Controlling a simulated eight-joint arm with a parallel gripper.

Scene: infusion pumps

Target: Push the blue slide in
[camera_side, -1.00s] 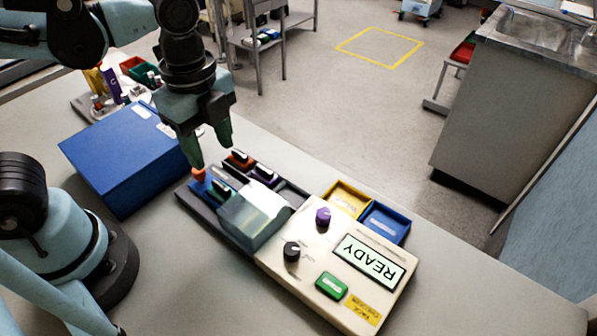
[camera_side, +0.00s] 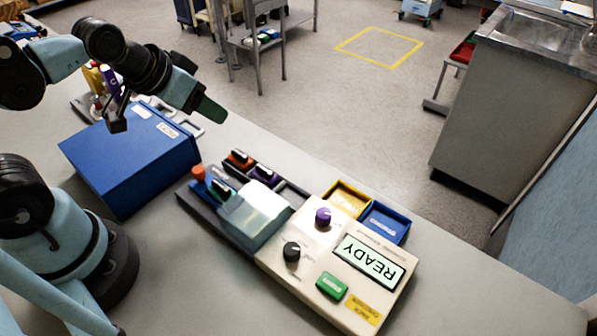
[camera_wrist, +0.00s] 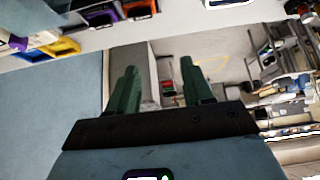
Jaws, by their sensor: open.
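My gripper (camera_side: 211,110) is raised well above and behind the slide tray in the side view, tilted toward the right. In the wrist view its two green fingers (camera_wrist: 160,88) are spread, with nothing between them. The dark slide tray (camera_side: 228,232) lies on the bench left of the pump, partly under a pale clear cover (camera_side: 256,212). A small blue piece (camera_side: 198,188), perhaps the blue slide, shows at the tray's left end below an orange knob (camera_side: 198,172); how far it sits in is unclear.
The beige pump (camera_side: 315,262) reads READY and carries purple and black knobs and a green button. Yellow (camera_side: 347,199) and blue (camera_side: 386,223) bins stand behind it. A large blue box (camera_side: 125,165) stands left of the tray. The front bench is clear.

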